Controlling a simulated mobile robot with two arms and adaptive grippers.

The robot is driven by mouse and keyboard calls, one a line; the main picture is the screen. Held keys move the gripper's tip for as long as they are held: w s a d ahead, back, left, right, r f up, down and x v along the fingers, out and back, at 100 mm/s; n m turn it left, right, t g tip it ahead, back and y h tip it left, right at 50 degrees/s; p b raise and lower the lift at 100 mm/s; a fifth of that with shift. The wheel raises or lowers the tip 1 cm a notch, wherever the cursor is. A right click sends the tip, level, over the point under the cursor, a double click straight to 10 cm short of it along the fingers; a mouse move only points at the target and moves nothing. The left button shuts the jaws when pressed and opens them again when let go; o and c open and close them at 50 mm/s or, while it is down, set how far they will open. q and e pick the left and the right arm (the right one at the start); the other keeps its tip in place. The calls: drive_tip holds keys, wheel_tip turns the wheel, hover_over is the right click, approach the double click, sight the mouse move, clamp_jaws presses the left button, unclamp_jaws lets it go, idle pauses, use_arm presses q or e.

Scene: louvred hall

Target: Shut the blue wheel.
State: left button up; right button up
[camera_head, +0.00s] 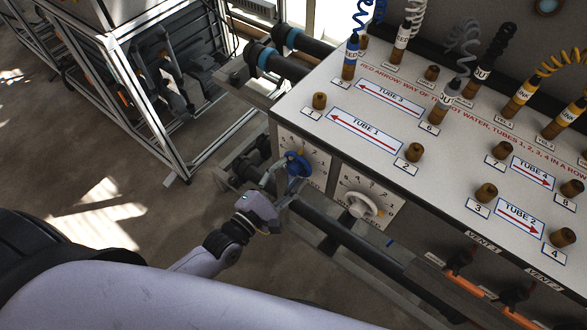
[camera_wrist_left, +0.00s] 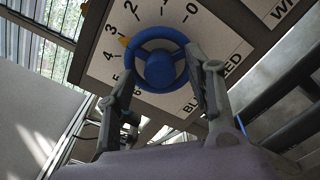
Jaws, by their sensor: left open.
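The blue wheel (camera_head: 298,165) is on the front of the white panel, over a numbered dial plate (camera_head: 317,160). In the left wrist view the blue wheel (camera_wrist_left: 160,72) fills the upper middle, with a yellow pointer (camera_wrist_left: 124,41) by the 3 on the dial (camera_wrist_left: 215,38). My left gripper (camera_head: 281,188) is just below and in front of the wheel. In the wrist view the fingers of my left gripper (camera_wrist_left: 161,62) are apart, one on each side of the wheel. I cannot tell whether they touch the rim. My right gripper is out of view.
A white wheel (camera_head: 360,205) with its own dial is right of the blue one. A dark pipe (camera_head: 345,232) runs along the front below. The bench top (camera_head: 395,140) carries brown plugs and coiled cables. A metal frame (camera_head: 150,110) stands at left; floor between is open.

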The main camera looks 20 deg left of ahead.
use_arm(q)
drive_tip(key=shift+w+d, duration=0.2)
drive_tip(key=shift+w, duration=0.4)
drive_tip(key=shift+w+r, duration=0.2)
drive_tip(key=shift+w, duration=0.05)
drive_tip(key=shift+w+d, duration=0.1)
drive_tip(key=shift+w, duration=0.05)
